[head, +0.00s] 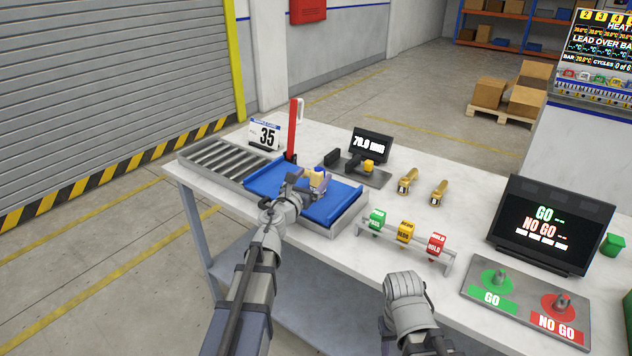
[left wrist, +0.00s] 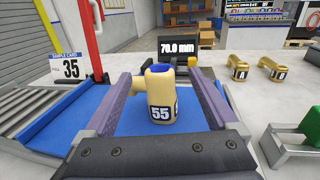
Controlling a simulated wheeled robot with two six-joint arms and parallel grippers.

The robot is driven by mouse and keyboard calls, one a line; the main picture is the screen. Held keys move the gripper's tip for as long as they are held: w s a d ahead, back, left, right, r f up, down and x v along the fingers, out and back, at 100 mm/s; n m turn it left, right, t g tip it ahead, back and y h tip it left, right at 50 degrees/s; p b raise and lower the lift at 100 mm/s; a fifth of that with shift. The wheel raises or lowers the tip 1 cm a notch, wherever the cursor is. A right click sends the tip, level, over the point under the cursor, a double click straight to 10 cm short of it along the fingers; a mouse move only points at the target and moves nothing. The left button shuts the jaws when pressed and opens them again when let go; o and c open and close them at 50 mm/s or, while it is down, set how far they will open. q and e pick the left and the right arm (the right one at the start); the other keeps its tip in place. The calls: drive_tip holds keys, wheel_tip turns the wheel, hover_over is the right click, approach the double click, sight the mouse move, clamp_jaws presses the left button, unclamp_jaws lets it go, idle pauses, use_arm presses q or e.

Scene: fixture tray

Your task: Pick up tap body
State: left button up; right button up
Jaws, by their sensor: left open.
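The tap body (head: 318,178) is a tan-yellow part with a blue top and a side stub, standing upright on the blue tray surface (head: 335,207). In the left wrist view the tap body (left wrist: 161,98) shows a label reading 55. My left gripper (head: 308,185) is open, and in its wrist view its two purple-grey fingers (left wrist: 160,85) stand on either side of the tap body. Gaps show between the part and the fingers there. Of my right arm, only grey links show low in the head view; its gripper is not seen.
A roller conveyor (head: 225,160) and red post (head: 292,130) are to the left. A gauge reading 70.0 mm (head: 370,145) stands behind. Two brass taps (head: 407,181) lie to the right. A rack with green, yellow and red blocks (head: 405,233) and GO/NO GO buttons (head: 492,285) are farther right.

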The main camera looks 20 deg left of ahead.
use_arm(q)
drive_tip(key=w, duration=0.3)
drive_tip(key=shift+d, duration=0.15)
drive_tip(key=shift+s, duration=0.1)
clamp_jaws()
idle(0.5)
